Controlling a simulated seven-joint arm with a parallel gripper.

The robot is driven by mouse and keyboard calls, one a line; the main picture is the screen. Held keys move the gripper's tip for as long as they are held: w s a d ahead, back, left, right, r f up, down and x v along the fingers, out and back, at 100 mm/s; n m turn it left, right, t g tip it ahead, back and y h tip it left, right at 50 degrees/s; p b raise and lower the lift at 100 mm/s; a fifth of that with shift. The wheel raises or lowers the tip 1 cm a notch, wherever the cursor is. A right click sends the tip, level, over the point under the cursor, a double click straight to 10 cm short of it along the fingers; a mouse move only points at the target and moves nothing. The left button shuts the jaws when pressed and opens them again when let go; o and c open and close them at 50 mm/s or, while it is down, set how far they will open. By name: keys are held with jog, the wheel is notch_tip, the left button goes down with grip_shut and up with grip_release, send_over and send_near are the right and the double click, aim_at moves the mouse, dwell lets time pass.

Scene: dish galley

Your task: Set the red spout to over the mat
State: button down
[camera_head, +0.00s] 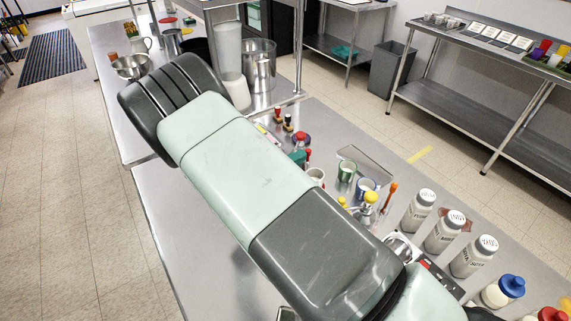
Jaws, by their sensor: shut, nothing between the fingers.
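My arm crosses the middle of the view and covers much of the steel counter. My gripper is not visible. I cannot pick out the red spout with certainty. A small red-topped item (301,138) stands among small things right of my arm, and a slim red piece (308,154) is just below it; either may belong to it. A flat grey rectangular piece (368,161) lies on the counter behind the cups, and I cannot tell whether it is the mat. A dark striped mat (52,57) lies on the floor at the upper left.
Cups, including a green one (347,172) and a blue one (365,187), crowd the counter (185,225) right of my arm. White labelled jars (418,210) and a blue-capped bottle (503,291) stand lower right. A steel pot (259,65) stands behind. The counter left of my arm is bare.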

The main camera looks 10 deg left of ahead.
jog(key=shift+w+d, duration=0.1)
jog(key=shift+d, duration=0.05)
jog(key=shift+w+d, duration=0.25)
jog(key=shift+d, duration=0.7)
jog(key=shift+w+d, duration=0.2)
jog(key=shift+d, duration=0.7)
jog(key=s+a, duration=0.2)
jog(key=s, duration=0.4)
jog(key=s+a, duration=0.2)
jog(key=s, duration=0.5)
jog(key=shift+s+a+r, duration=0.25)
jog(key=shift+r, duration=0.05)
jog(key=s+d+r+m+g+y, duration=0.25)
jog(key=d+r+m+g, duration=0.55)
jog(key=d+r+g, duration=0.7)
jog(key=s+d+r+m+t+y, duration=0.1)
jog(key=s+d+r+t+y, duration=0.1)
jog(key=s+r, duration=0.4)
jog(key=s+d+r+t+y, duration=0.2)
jog(key=s+r+t+y, duration=0.3)
jog(key=r, duration=0.5)
jog(key=shift+s+r+m+y, duration=0.4)
jog(key=shift+s+y, duration=0.35)
jog(key=shift+s, duration=0.3)
